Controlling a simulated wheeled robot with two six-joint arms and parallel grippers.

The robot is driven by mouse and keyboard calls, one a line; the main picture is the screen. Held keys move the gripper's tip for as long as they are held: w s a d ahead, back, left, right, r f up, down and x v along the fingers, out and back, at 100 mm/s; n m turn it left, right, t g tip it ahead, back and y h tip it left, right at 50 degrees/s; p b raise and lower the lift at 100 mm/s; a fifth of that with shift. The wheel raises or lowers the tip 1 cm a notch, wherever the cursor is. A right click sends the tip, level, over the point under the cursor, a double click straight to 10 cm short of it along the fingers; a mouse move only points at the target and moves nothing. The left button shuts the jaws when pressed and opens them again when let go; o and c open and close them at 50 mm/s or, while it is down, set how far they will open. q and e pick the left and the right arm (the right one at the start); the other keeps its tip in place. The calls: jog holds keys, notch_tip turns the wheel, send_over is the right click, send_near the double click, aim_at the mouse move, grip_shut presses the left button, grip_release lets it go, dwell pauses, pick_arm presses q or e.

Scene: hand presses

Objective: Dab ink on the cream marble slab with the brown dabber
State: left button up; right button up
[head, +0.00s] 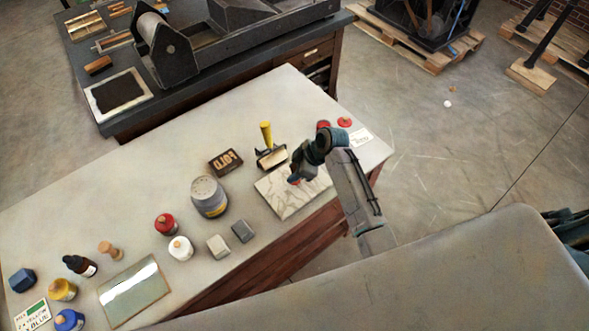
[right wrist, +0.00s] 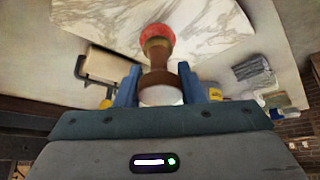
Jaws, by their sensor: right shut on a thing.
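The cream marble slab (head: 288,203) with grey veins lies flat near the table's front edge; it also fills the top of the right wrist view (right wrist: 200,16). My right gripper (head: 296,174) is over the slab in the head view. In the right wrist view its blue fingers (right wrist: 168,90) are shut on the brown dabber (right wrist: 156,52). The dabber's far end is red and is over or against the slab; I cannot tell if it touches. In the head view the dabber is mostly hidden by the gripper. The visible slab surface shows no red mark. My left gripper is not in view.
Two small blocks, several bottles and a glass plate (head: 134,294) are further left.

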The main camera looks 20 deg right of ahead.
jog(key=shift+s+f, duration=0.1)
jog(key=shift+f, duration=0.65)
dwell(2.0)
jog(key=shift+r, duration=0.1)
notch_tip(320, 180, up, 2)
jog(key=shift+r, duration=2.45)
